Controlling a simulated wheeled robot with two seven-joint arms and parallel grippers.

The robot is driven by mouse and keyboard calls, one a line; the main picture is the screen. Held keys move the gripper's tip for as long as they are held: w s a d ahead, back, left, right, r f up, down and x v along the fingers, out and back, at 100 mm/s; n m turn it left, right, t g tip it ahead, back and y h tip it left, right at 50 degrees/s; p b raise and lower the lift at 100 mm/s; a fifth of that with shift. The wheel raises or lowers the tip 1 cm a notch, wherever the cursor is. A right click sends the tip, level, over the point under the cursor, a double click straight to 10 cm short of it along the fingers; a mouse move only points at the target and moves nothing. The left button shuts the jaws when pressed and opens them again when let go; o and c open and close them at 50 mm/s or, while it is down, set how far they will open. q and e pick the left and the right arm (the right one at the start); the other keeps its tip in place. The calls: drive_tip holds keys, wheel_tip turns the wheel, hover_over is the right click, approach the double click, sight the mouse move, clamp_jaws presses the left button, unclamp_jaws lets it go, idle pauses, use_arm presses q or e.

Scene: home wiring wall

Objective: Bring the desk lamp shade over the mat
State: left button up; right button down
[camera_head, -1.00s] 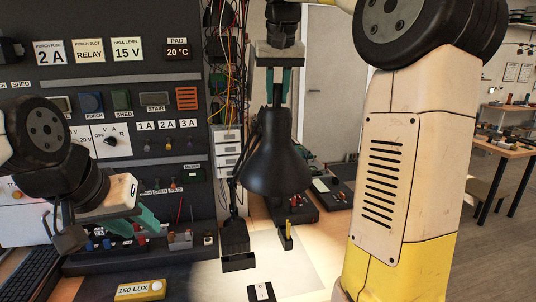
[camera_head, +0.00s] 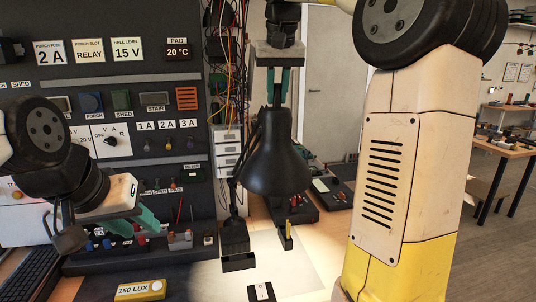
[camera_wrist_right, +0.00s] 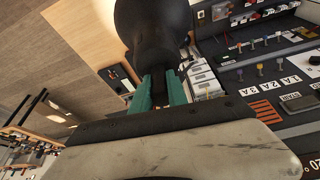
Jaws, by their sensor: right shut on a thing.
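The black desk lamp shade (camera_head: 272,165) hangs mouth down over the desk. It also fills the top middle of the right wrist view (camera_wrist_right: 152,30). My right gripper (camera_head: 279,92) is above it, its green fingers shut on the narrow top of the shade. These fingers show in the right wrist view (camera_wrist_right: 158,90). A pale, brightly lit mat (camera_head: 300,262) lies on the desk below. The shade appears over its back part, though the height between them is hard to judge. My left gripper (camera_head: 132,224) is empty at the left, its green fingers apart.
The lamp's jointed arm and dark base (camera_head: 236,238) stand left of the shade. A yellow "150 LUX" box (camera_head: 140,290) and a small labelled block (camera_head: 262,292) are in front. A wiring panel (camera_head: 130,80) with switches rises behind at the left.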

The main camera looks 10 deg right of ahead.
sight(263, 107)
drive_tip(key=shift+a, duration=0.1)
idle(0.6)
drive_tip(key=shift+s+a, duration=0.35)
drive_tip(key=shift+a, duration=0.55)
drive_tip(key=shift+s+a, duration=0.35)
drive_tip(key=shift+a, duration=0.55)
drive_tip(key=shift+a, duration=0.1)
drive_tip(key=shift+s+a, duration=0.2)
drive_tip(key=shift+a, duration=0.7)
drive_tip(key=shift+s+a, duration=0.2)
drive_tip(key=shift+a, duration=0.65)
drive_tip(key=shift+s+a, duration=0.2)
drive_tip(key=shift+a, duration=1.8)
